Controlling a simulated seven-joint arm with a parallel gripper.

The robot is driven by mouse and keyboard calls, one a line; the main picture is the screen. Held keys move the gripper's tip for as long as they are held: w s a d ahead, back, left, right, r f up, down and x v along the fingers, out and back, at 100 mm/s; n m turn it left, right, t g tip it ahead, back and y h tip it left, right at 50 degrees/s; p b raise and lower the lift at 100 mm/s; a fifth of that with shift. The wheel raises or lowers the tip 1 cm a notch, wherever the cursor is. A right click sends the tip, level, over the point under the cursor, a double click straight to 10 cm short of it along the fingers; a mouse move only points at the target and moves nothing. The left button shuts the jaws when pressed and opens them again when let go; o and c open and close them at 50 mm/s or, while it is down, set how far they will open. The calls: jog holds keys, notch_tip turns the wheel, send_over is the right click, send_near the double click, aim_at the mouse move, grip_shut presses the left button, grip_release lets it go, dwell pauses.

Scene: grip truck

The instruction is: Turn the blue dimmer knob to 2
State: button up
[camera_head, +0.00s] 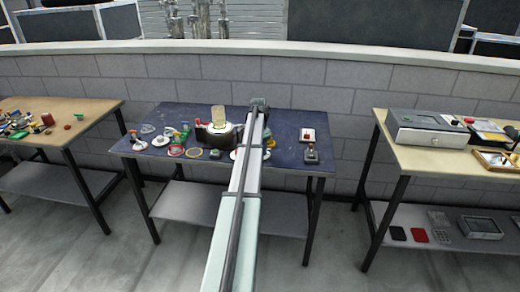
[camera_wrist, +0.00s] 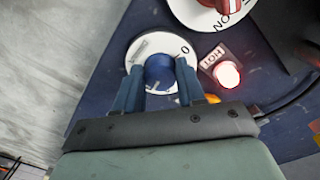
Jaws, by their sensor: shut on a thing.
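The blue dimmer knob (camera_wrist: 159,72) sits at the middle of a round white dial (camera_wrist: 138,50) in the wrist view. A "0" shows at the dial's right edge; other marks are too small or hidden to read surely. My gripper (camera_wrist: 159,78) is shut on the knob, with one blue finger on each side of it. In the head view, my gripper (camera_head: 258,104) is at the far end of my arm over the dark blue table (camera_head: 283,160). My arm hides the knob there.
In the wrist view, a lit pinkish button (camera_wrist: 228,75) lies right of the dial and a red knob (camera_wrist: 229,5) is above it. A dark cable (camera_wrist: 290,103) runs at the right. Several small items crowd the table's left half. Wooden tables stand on both sides.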

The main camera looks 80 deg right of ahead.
jog(key=shift+n, duration=0.3)
jog(key=n, duration=0.3)
jog(key=shift+a+n, duration=0.1)
jog(key=shift+n, duration=0.3)
jog(key=n, duration=0.3)
jog(key=shift+s+n, duration=0.15)
jog(key=shift+n, duration=0.15)
jog(key=n, duration=0.4)
jog(key=shift+h, duration=0.3)
jog(key=shift+s+n, duration=0.1)
jog(key=shift+n, duration=1.7)
jog(key=o, duration=1)
jog(key=shift+o, duration=0.2)
